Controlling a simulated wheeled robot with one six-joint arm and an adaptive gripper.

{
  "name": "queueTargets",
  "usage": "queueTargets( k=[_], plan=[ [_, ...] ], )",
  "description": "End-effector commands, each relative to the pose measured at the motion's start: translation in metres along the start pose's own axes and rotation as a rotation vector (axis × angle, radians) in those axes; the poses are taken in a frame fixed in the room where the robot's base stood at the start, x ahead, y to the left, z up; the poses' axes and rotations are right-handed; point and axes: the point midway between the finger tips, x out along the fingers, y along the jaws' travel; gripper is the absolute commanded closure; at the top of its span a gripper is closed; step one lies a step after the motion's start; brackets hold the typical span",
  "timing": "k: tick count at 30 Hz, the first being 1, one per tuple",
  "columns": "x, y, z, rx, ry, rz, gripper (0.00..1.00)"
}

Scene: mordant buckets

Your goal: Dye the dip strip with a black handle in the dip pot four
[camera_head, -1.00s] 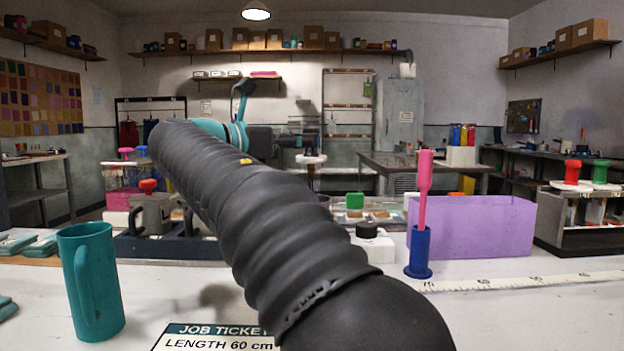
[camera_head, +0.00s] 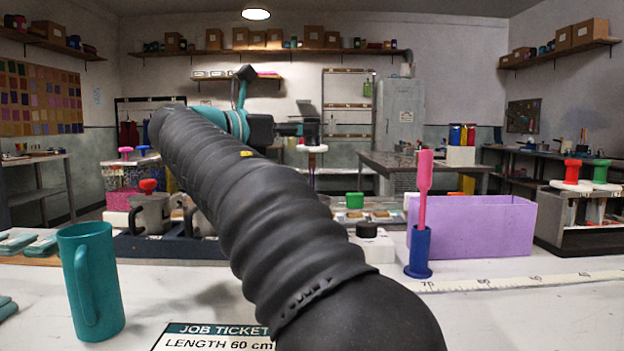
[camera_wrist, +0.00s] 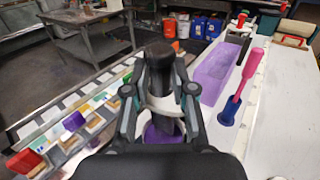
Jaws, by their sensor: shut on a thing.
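My gripper (camera_wrist: 160,90) is shut on an upright black handle (camera_wrist: 159,62) in the wrist view, with a white collar (camera_wrist: 152,103) around it just below the fingers. A purple patch (camera_wrist: 160,132) shows under the collar; I cannot tell whether it is the strip's cloth or something below. In the head view the handle (camera_head: 308,130) and its white collar (camera_head: 313,149) are raised above the bench, beyond my arm. A grey pot (camera_head: 151,216) with a red top stands at left. No pot number is legible, so I cannot pick out dip pot four.
A lilac bin (camera_head: 475,228) and a pink-handled tool in a blue holder (camera_head: 418,255) stand at right. A teal mug (camera_head: 90,283) is at front left. A black-knobbed white block (camera_head: 374,246) sits near the middle. A measuring tape lies along the right bench.

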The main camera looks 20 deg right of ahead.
Motion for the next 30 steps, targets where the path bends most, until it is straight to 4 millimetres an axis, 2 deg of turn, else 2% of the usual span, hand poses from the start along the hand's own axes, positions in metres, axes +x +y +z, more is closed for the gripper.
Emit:
queueTargets(
  k=[30],
  plan=[
    [0.000,0.000,-0.060,0.000,0.000,0.000,1.00]
  ],
)
